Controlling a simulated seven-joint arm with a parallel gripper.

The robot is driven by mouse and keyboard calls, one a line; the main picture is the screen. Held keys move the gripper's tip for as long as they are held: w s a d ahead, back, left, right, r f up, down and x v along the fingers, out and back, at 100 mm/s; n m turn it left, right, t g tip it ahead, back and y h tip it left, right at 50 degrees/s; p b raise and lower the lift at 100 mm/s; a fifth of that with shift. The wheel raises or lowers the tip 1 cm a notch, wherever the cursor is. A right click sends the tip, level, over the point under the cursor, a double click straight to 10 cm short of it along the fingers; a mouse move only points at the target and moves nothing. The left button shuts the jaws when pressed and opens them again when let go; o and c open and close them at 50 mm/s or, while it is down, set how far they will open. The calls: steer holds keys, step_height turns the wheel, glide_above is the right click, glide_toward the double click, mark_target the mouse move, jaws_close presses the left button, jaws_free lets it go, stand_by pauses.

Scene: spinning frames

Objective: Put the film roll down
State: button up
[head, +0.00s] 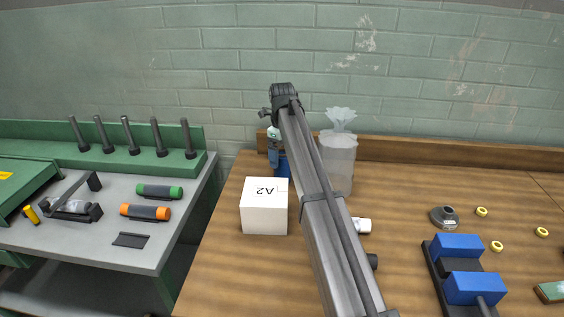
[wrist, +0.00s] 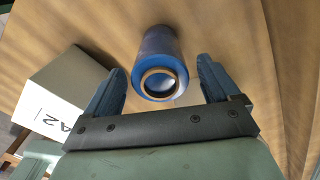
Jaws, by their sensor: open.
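The film roll (wrist: 158,55) is a blue cylinder with a tan-rimmed hollow core, its open end facing the wrist camera. It appears to stand on the wooden table. My gripper (wrist: 160,75) is open, with one blue-grey finger on each side of the roll and a visible gap to both. In the head view, a blue part of the roll (head: 282,167) shows behind the white box, next to my gripper (head: 274,150). My arm hides part of that area.
The white A2 box (head: 265,207) stands close to the roll; it also shows in the wrist view (wrist: 62,90). A clear bag (head: 338,160) stands right of my arm. A blue-blocked fixture (head: 458,247) and small yellow rings lie farther right. A grey-topped green bench (head: 105,235) is at left.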

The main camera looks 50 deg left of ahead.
step_height(320, 180, up, 8)
steer(key=shift+r, duration=0.2)
